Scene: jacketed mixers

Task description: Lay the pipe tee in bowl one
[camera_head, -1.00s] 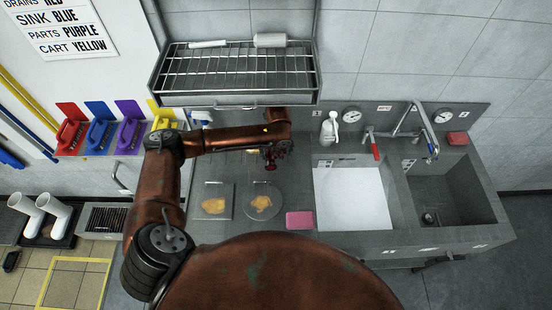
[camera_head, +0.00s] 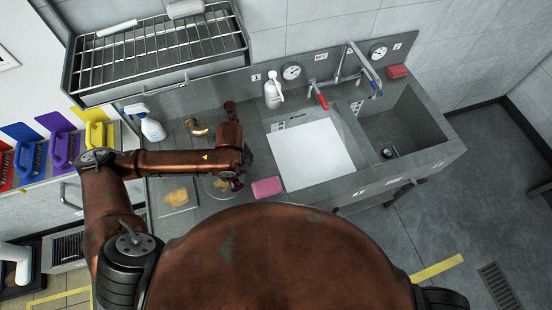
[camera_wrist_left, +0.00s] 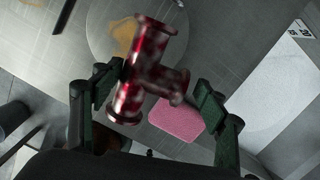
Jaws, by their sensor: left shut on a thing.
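The dark red, mottled pipe tee (camera_wrist_left: 145,75) is between the fingers of my left gripper (camera_wrist_left: 160,110) in the wrist view, slightly blurred. In the head view the tee (camera_head: 236,182) shows as a small red shape at the end of my left arm, over the counter near a round plate. My left gripper is shut on it, mostly hidden by my forearm there. The left sink bowl (camera_head: 310,155), with a flat white surface inside, is to the right of the tee, beyond a pink sponge. My right gripper is not in view.
The pink sponge (camera_head: 266,187) lies between the tee and the left bowl. The right sink bowl (camera_head: 405,130) is open and grey. A brass elbow (camera_head: 197,127), a spray bottle (camera_head: 150,124) and a white dispenser (camera_head: 273,90) stand behind. The faucet (camera_head: 365,68) rises behind the bowls.

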